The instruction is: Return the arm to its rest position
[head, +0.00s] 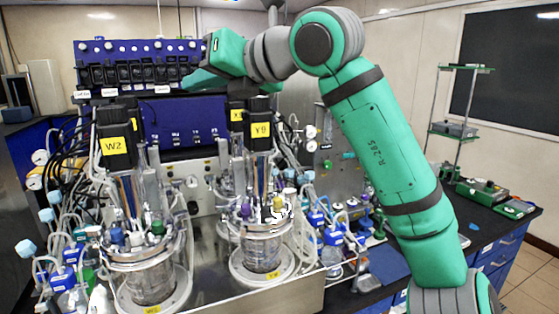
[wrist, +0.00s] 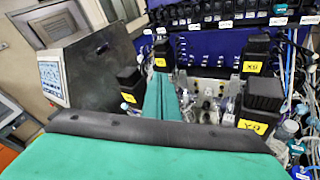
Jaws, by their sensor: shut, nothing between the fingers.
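My green and grey arm (head: 380,140) rises on the right side of the head view. It bends over at the top and reaches left above the twin bioreactors. My gripper (head: 190,82) is at its end, in front of the blue control panel and above the vessels. In the wrist view, the green fingers of my gripper (wrist: 160,82) are together and hold nothing. The left glass vessel (head: 148,270) has a black motor labelled W2 (head: 115,145) above it. The right vessel (head: 262,248) stands below the motor labelled Y9 (head: 260,130).
Tubes and blue-capped connectors crowd around both vessels. The blue panel (head: 180,120) stands close behind my gripper. A grey monitor unit (wrist: 85,75) shows at left in the wrist view. A green-shelved stand (head: 462,100) is on the right bench. Open air lies above the right bench.

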